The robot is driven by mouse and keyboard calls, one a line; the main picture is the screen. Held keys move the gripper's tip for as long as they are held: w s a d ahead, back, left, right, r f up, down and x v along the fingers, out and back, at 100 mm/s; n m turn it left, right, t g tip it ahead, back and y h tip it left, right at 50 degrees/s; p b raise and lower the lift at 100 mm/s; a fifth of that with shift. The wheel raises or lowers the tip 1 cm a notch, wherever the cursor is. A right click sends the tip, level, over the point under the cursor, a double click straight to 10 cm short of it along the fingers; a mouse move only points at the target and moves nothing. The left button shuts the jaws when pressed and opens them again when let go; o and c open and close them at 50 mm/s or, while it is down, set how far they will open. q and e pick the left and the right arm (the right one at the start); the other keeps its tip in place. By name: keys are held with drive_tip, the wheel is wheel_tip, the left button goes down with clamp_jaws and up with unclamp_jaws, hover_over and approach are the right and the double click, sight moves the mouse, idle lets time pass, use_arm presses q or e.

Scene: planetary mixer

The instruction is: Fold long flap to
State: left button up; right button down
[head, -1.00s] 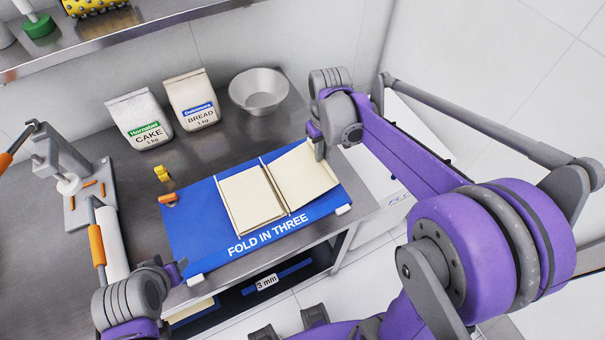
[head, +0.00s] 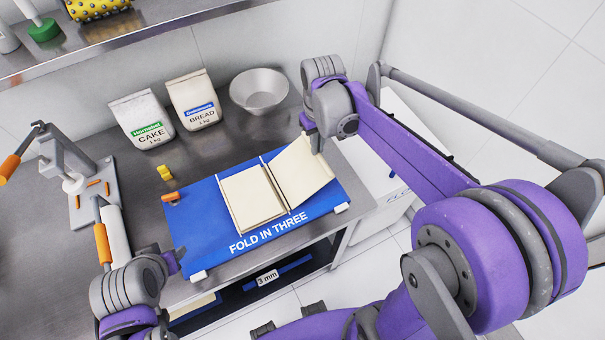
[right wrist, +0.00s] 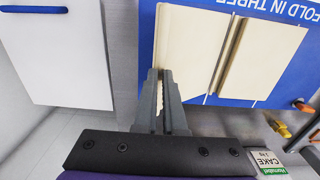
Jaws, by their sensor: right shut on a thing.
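A pale dough sheet (head: 252,200) lies on the blue mat (head: 200,240) lettered "FOLD IN THREE". Its right flap (head: 303,172) is lifted at the outer far corner and slopes down to a crease beside the flat part. My right gripper (head: 318,143) is shut on that flap at its outer edge. In the right wrist view the fingers (right wrist: 163,85) pinch the flap (right wrist: 190,45), and the flat dough (right wrist: 258,62) lies beyond it. My left gripper (head: 174,262) is at the mat's near left corner, apart from the dough; its jaw opening is unclear.
Flour bags labelled CAKE (head: 142,118) and BREAD (head: 194,100) and a metal bowl (head: 259,90) stand behind the mat. Small yellow (head: 164,172) and orange (head: 171,197) pieces lie at the left. A grey stand (head: 85,185) and a rolling pin (head: 112,235) are further left.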

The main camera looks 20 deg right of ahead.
use_arm(q)
drive_tip(key=shift+f, duration=0.1)
use_arm(e)
drive_tip(key=shift+a, duration=0.15)
drive_tip(key=shift+s+a+r+p, duration=0.15)
drive_tip(key=shift+a+r+p, duration=0.5)
drive_tip(key=shift+a+r, duration=0.65)
use_arm(q)
drive_tip(key=shift+w+r, duration=0.25)
drive_tip(key=shift+r, duration=0.3)
drive_tip(key=shift+w+r, duration=0.25)
drive_tip(key=shift+r, duration=0.3)
use_arm(e)
drive_tip(key=shift+a+r, duration=0.1)
drive_tip(key=shift+r, duration=0.15)
use_arm(q)
drive_tip(key=shift+w+r+p, duration=0.4)
drive_tip(key=shift+r+p, duration=0.05)
drive_tip(key=shift+r, duration=0.2)
use_arm(e)
drive_tip(key=a, duration=0.1)
drive_tip(key=a+r, duration=0.2)
drive_tip(key=shift+s+a+r, duration=0.15)
drive_tip(key=shift+s+a, duration=0.1)
drive_tip(key=shift+a, duration=0.1)
